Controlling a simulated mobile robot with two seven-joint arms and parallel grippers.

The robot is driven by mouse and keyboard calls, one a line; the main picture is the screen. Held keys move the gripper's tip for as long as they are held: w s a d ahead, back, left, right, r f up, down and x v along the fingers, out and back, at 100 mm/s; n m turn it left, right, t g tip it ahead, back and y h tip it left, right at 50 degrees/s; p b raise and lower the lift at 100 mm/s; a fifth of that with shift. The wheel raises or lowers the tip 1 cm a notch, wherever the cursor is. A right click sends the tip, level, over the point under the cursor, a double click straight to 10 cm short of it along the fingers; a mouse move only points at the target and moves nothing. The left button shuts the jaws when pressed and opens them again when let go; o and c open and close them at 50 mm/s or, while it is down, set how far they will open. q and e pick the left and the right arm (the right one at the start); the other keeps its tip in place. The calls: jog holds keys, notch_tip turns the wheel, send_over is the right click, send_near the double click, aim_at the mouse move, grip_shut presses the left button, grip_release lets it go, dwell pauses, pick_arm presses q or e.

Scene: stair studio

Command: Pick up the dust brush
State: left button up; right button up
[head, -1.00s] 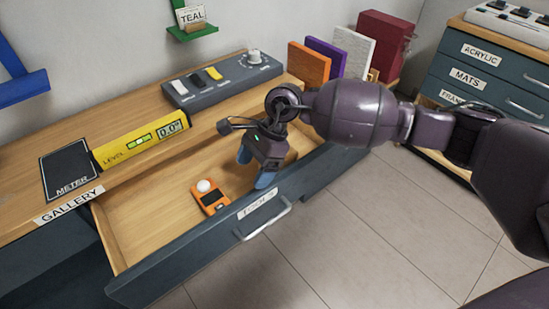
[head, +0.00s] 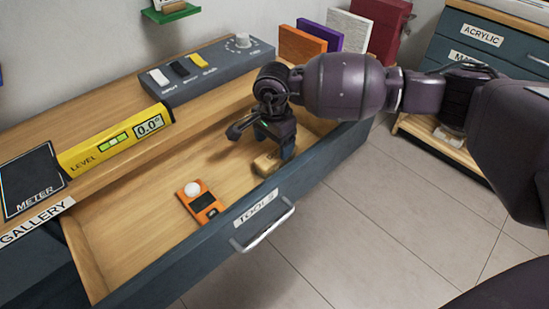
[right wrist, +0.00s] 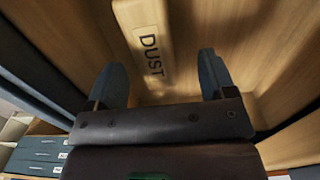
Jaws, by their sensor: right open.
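The dust brush is a wooden piece in the open drawer; its end (head: 266,164) shows just below my right gripper in the head view. In the right wrist view the dust brush (right wrist: 150,55) shows a pale label reading DUST. My right gripper (head: 274,150) is inside the drawer, pointing down close over the brush. In the right wrist view its two blue-grey fingers (right wrist: 163,72) are spread, with the brush in the gap between them. I cannot tell whether they touch it. Most of the brush is hidden by the gripper in the head view. My left gripper is not in view.
The open drawer's TOOLS front (head: 262,207) has a metal handle. An orange light meter (head: 203,205) lies left of the gripper in the drawer. The worktop holds a yellow level (head: 112,139), a grey switch box (head: 200,70) and standing panels (head: 301,44). The drawer's left part is clear.

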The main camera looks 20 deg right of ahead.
aim_at(276, 152)
jog(key=shift+f, duration=0.25)
jog(key=f, duration=0.1)
jog(key=f+b, duration=0.1)
jog(key=f, duration=0.3)
jog(key=shift+s+d+b, duration=0.2)
jog(key=shift+s+b, duration=0.15)
jog(key=shift+s, duration=0.05)
jog(key=shift+r, duration=0.15)
jog(key=c, duration=1)
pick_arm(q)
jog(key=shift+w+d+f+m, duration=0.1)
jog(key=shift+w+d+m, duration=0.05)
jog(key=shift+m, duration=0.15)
